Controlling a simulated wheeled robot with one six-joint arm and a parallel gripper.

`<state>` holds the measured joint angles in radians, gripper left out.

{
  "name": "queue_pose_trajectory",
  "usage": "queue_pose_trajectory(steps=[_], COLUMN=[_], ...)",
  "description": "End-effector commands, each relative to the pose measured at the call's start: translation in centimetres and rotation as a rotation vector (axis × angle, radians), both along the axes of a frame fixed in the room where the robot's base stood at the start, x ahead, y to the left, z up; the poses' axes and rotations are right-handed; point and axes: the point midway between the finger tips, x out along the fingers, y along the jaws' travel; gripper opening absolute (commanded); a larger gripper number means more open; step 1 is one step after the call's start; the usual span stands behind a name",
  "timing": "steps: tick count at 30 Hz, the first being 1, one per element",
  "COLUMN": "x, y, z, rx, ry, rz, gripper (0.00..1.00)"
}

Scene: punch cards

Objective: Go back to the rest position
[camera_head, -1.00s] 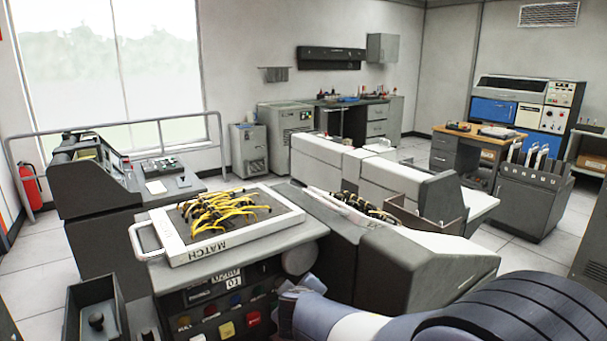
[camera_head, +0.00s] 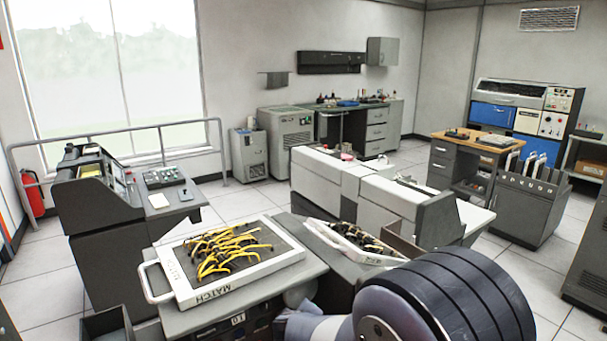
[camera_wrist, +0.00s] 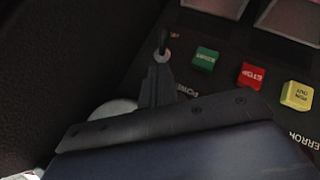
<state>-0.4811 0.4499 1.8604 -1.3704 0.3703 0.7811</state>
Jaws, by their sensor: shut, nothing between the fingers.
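My gripper (camera_wrist: 159,72) shows in the wrist view as a narrow grey pair of fingers, shut and empty, beyond its dark bolted plate. It points at a dark control panel (camera_wrist: 203,108). A small toggle switch (camera_wrist: 163,45) stands just past the fingertips in the picture; I cannot tell whether they touch it. Green (camera_wrist: 205,60), red (camera_wrist: 251,76) and yellow (camera_wrist: 297,96) buttons lie to the right. In the head view my arm fills the bottom right, and my fingers are hidden there.
A white-framed wiring panel marked MATCH (camera_head: 275,262) lies on the grey machine top (camera_head: 255,297). A second wired panel (camera_head: 350,243) sits to its right. A dark console (camera_head: 100,225) stands at left, white machines (camera_head: 380,205) behind. Open floor (camera_head: 240,207) shows between them.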

Motion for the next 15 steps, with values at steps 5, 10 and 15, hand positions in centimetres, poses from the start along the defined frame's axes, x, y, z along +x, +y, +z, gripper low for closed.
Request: queue_pose_trajectory(steps=[5, 10, 15], x=[-0.4, -1.1, -2.9], y=[-0.1, -0.1, 0.0], z=[0.8, 1.3, 3.0], rx=[-0.019, -0.03, -0.029], ry=[0.027, 0.04, 0.038], rz=[0.002, 0.004, 0.004], gripper=[0.0, 0.0, 0.0])
